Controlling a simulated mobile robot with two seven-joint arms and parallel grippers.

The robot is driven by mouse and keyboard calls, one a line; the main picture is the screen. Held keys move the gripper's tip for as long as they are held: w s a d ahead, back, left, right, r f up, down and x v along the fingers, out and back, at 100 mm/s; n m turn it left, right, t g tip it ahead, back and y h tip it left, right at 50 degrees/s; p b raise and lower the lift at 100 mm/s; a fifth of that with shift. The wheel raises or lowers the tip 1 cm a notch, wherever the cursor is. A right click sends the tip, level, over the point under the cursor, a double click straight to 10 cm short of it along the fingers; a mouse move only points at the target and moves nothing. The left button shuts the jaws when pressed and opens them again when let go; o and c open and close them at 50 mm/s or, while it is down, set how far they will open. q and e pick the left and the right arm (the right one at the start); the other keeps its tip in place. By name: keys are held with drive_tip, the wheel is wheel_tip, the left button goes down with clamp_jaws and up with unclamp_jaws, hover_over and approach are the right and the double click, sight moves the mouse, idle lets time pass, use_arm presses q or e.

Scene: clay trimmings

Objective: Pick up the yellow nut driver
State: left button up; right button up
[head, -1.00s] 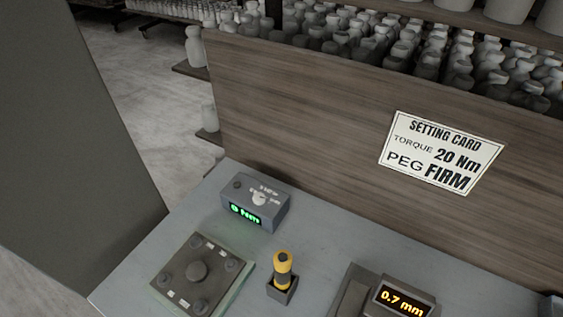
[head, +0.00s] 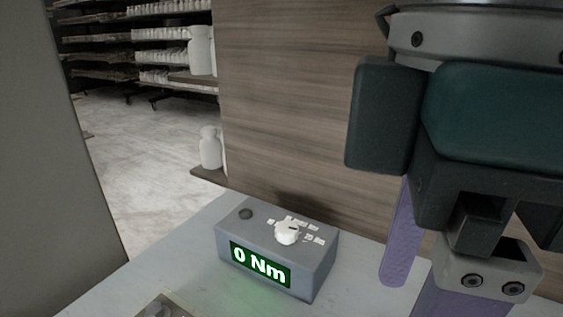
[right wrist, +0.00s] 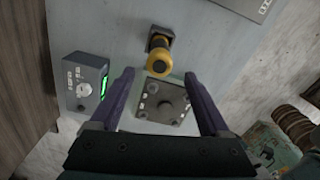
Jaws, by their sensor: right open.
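The yellow nut driver (right wrist: 159,61) shows in the right wrist view, upright in a small dark holder (right wrist: 161,36) on the grey bench. It is out of the head view. My right gripper (right wrist: 158,80) is open and empty, its two purple fingers spread. The driver appears between and slightly beyond the fingertips, not touching them. In the head view my right gripper (head: 425,280) hangs large at the right, hiding part of the bench. My left gripper is in neither view.
A grey control box (head: 270,255) with a white knob and green "0 Nm" display stands on the bench, left of my right gripper. A plate (right wrist: 164,102) with a knob and corner bolts lies near the driver. A wooden panel (head: 290,100) rises behind the bench.

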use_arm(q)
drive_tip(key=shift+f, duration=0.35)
use_arm(e)
drive_tip(key=shift+d+f, duration=0.2)
drive_tip(key=shift+f, duration=0.35)
use_arm(q)
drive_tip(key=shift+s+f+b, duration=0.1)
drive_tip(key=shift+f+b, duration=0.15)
drive_tip(key=shift+b, duration=0.1)
use_arm(e)
wheel_tip(320, 180, down, 3)
drive_tip(key=shift+f, duration=0.15)
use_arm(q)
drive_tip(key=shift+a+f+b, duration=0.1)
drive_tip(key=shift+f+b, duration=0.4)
use_arm(e)
wheel_tip(320, 180, down, 6)
drive_tip(key=shift+r, duration=0.2)
clamp_jaws()
drive_tip(key=shift+r, duration=0.1)
